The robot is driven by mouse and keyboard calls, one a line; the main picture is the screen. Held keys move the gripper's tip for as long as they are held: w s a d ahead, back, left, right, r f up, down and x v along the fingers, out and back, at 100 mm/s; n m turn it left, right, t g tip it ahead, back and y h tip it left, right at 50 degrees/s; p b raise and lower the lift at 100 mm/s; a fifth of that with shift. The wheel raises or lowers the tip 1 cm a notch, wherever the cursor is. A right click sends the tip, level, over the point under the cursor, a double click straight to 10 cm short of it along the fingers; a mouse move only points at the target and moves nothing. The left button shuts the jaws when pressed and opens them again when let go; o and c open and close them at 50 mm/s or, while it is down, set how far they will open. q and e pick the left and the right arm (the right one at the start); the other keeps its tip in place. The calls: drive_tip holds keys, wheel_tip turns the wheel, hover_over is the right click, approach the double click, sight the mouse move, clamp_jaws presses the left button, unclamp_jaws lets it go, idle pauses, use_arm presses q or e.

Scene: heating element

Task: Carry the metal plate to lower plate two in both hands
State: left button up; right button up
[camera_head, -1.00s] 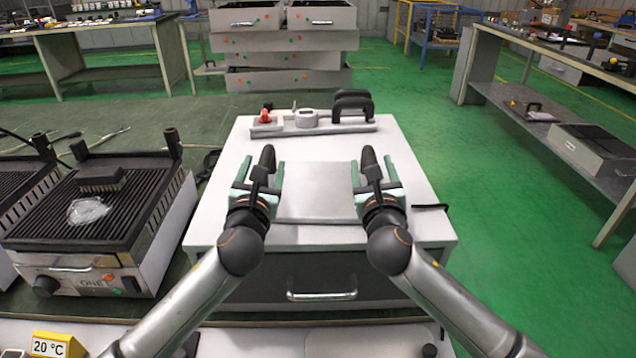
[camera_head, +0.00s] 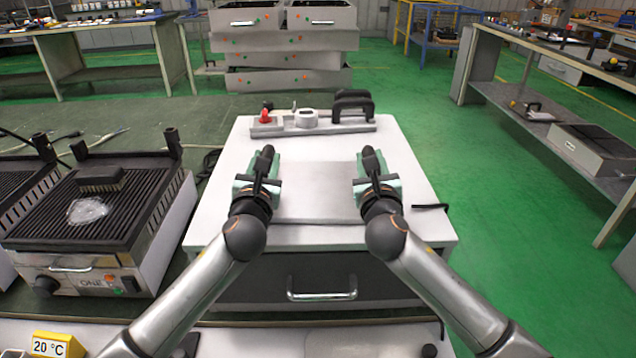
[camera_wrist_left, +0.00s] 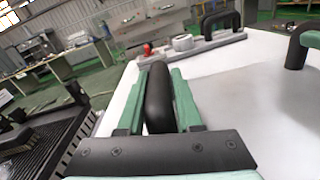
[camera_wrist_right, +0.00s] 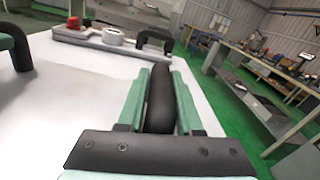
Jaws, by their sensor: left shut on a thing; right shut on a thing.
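The metal plate (camera_head: 318,190) is a flat grey square with a black handle on its left and right sides. It lies on or just above the white cabinet top; I cannot tell which. My left gripper (camera_head: 262,178) is shut on the plate's left handle, which shows between its fingers in the left wrist view (camera_wrist_left: 158,95). My right gripper (camera_head: 374,178) is shut on the right handle, seen in the right wrist view (camera_wrist_right: 160,98). Lower plate two is not clearly marked; a ribbed grill labelled ONE (camera_head: 130,215) stands at the left with a dark block and a clear patch on it.
The white cabinet (camera_head: 415,215) has a drawer with a metal handle (camera_head: 322,290). A grey holder (camera_head: 312,126) with a red knob, a tape roll and a black handle stands at its back. Another grill is partly seen at far left. A yellow 20 °C sign (camera_head: 58,344) is at lower left.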

use_arm(q)
clamp_jaws()
use_arm(e)
drive_tip(key=shift+d, duration=0.1)
clamp_jaws()
use_arm(q)
drive_tip(key=shift+a, duration=0.1)
drive_tip(key=shift+f, duration=0.1)
use_arm(e)
drive_tip(key=shift+d, duration=0.1)
use_arm(q)
drive_tip(key=shift+w+r, duration=0.1)
drive_tip(key=shift+r, duration=0.3)
use_arm(e)
drive_tip(key=shift+w+r, duration=0.1)
drive_tip(key=shift+r, duration=0.25)
